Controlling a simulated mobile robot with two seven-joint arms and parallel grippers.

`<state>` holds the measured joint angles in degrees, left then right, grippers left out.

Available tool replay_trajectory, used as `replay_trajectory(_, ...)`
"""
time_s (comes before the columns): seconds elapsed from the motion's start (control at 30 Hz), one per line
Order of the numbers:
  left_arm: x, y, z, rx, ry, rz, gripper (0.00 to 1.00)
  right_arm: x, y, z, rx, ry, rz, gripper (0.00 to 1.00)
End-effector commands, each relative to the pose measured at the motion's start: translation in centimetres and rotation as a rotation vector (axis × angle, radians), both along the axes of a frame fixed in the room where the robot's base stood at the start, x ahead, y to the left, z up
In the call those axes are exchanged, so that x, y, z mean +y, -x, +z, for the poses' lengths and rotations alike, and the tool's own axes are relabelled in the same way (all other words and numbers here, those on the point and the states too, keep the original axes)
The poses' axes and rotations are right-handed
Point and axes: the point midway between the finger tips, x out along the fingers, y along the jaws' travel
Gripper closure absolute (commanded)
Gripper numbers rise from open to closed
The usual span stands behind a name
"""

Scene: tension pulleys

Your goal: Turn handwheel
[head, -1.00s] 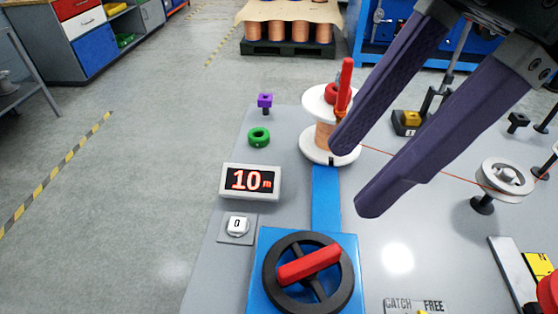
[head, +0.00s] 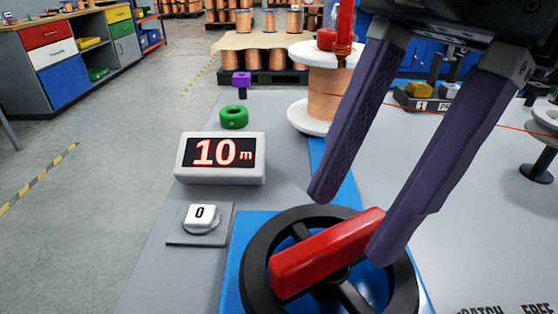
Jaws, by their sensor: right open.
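The black handwheel (head: 258,243) with a red grip bar (head: 315,258) across it sits on a blue base (head: 232,262) at the front of the table. The bar slants up to the right. My right gripper (head: 345,223) is open, its two dark purple fingers pointing down above the wheel. The left finger shows just beyond the bar, and the right finger overlaps the bar's right end in the picture. I cannot tell whether they touch it. My left gripper is not in view.
A display reading 10 m (head: 222,157) and a 0 button (head: 200,217) stand left of the wheel. Behind are a copper wire spool (head: 325,95), a green ring (head: 234,117) and a purple piece (head: 241,82). A thin wire runs right from the spool to a pulley (head: 540,140).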

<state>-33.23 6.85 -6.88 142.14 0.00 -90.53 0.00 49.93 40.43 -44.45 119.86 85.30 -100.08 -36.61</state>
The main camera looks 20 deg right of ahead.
Motion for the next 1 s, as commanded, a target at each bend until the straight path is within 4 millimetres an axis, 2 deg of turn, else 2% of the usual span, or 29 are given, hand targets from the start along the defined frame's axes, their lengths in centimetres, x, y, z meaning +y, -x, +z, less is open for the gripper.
replay_trajectory(0.03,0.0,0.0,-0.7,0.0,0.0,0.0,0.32,0.3,0.1,-1.1,0.002,-0.001,0.002,0.5)
replay_trajectory(0.2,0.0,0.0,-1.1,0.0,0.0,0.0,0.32,0.9,0.2,-2.4,0.0,0.0,-0.001,0.5)
replay_trajectory(0.5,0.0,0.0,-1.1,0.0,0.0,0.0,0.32,1.0,0.2,-2.5,-0.001,0.0,-0.001,0.5)
replay_trajectory(0.93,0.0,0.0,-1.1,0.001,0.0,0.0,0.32,1.0,0.2,-2.5,-0.001,0.0,-0.001,0.97)
replay_trajectory(1.0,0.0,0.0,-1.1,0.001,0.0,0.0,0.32,1.0,0.2,-2.5,-0.001,0.0,-0.001,1.0)
